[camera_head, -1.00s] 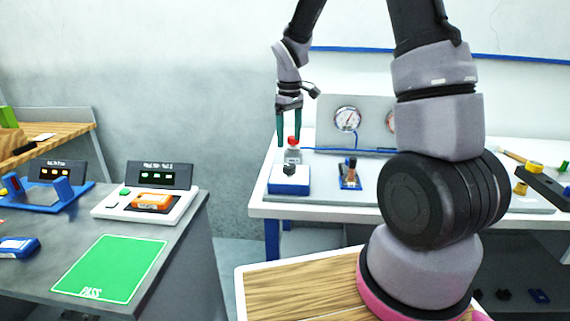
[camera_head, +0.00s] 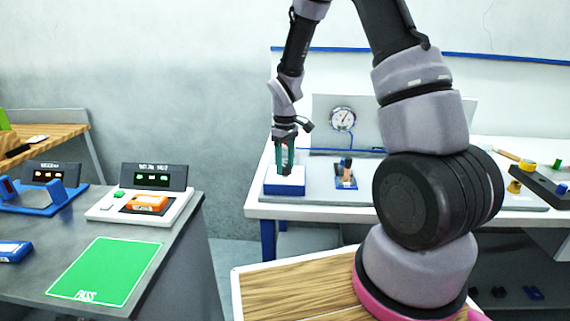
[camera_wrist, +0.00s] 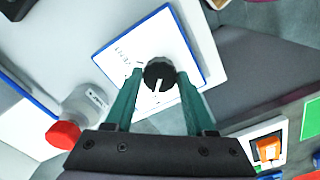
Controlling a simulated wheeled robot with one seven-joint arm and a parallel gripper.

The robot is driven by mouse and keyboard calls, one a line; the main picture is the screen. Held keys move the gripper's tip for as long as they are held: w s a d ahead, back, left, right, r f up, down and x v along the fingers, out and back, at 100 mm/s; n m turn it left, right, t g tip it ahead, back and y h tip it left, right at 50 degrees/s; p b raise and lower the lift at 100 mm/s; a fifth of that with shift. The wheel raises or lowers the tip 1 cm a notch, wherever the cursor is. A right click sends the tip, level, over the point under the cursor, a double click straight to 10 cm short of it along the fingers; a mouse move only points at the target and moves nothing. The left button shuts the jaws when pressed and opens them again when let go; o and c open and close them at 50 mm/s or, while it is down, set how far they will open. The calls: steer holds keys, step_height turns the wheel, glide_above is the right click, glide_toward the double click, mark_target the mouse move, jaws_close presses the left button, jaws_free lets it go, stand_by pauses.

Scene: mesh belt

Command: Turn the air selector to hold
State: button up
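The air selector is a black round knob (camera_wrist: 159,72) with a white pointer line, on a white-topped plate with blue sides (camera_wrist: 185,42). In the wrist view the pointer aims toward the bottom of the picture, slightly left. Small print on the plate is hard to read. My gripper (camera_wrist: 160,78) has its two green fingers on either side of the knob, with narrow gaps, so it looks open around it.
A panel with a gauge (camera_head: 342,119) stands behind. A blue fixture (camera_head: 346,178) is to the right. A separate grey table with a green pad (camera_head: 105,272) is at left.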

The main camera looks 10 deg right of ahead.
jaws_close()
steer(key=m, duration=0.8)
steer(key=shift+m, duration=0.3)
stand_by(0.4)
steer(key=o, duration=0.6)
jaws_free()
